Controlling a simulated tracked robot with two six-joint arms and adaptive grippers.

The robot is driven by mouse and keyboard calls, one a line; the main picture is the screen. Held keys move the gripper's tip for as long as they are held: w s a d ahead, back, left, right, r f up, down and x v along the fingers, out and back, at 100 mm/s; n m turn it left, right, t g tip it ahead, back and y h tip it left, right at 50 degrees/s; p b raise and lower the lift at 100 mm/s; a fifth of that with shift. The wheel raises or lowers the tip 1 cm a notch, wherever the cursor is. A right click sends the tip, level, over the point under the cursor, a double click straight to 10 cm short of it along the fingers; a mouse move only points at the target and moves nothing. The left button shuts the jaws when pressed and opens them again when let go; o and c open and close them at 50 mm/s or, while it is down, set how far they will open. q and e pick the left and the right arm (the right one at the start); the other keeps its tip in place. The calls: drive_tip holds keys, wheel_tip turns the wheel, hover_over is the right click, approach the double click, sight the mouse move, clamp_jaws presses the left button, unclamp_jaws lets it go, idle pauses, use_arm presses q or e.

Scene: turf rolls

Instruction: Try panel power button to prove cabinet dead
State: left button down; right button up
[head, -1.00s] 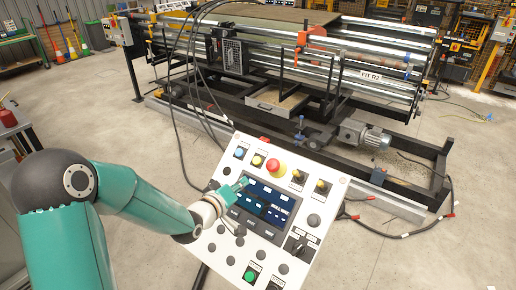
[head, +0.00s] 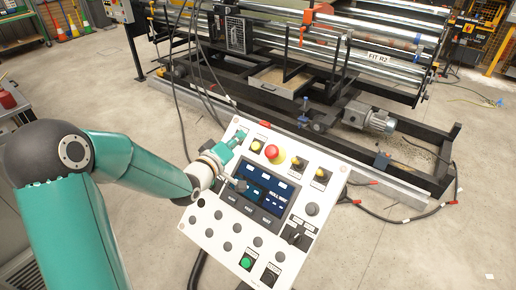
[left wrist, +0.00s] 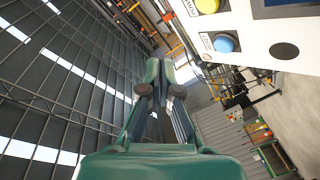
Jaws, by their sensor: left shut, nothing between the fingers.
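The tilted white control panel (head: 213,238) stands in front of me with a lit screen (head: 265,193). It has a red mushroom button (head: 274,153), a yellow button (head: 256,146), a green button (head: 246,262), a rotary switch (head: 297,235) and several black buttons. In the left wrist view the shut fingers (left wrist: 160,75) point past the blue button (left wrist: 225,42); contact is not visible. My right gripper is out of view.
A roller machine (head: 370,50) with a motor (head: 368,117) and a low frame stands behind the panel. Black cables (head: 185,120) hang down behind the panel's left side, and another lies on the floor at right. The floor left of the panel is clear.

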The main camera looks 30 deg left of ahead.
sight(256, 146)
use_arm(q)
drive_tip(key=w+f, duration=0.1)
drive_tip(key=w+f+b, duration=0.1)
drive_tip(key=f, duration=0.1)
drive_tip(key=w+f+b, duration=0.1)
drive_tip(key=shift+w+d+f, duration=0.15)
drive_tip(key=shift+w+f, duration=0.1)
drive_tip(key=shift+f, duration=0.15)
drive_tip(key=shift+w+f+b, duration=0.35)
drive_tip(key=shift+w+b, duration=0.15)
drive_tip(key=shift+b, duration=0.2)
idle(0.5)
drive_tip(key=shift+w+f+b, duration=0.2)
drive_tip(key=shift+w+b, duration=0.1)
drive_tip(key=shift+b, duration=0.35)
drive_tip(key=shift+w+d+f+b, duration=0.1)
drive_tip(key=shift+w+f+b, duration=0.25)
drive_tip(key=shift+b, duration=0.3)
idle(0.6)
drive_tip(key=shift+s+r, duration=0.1)
drive_tip(key=shift+s, duration=0.1)
drive_tip(key=shift+s+r, duration=0.45)
drive_tip(key=shift+r, duration=0.05)
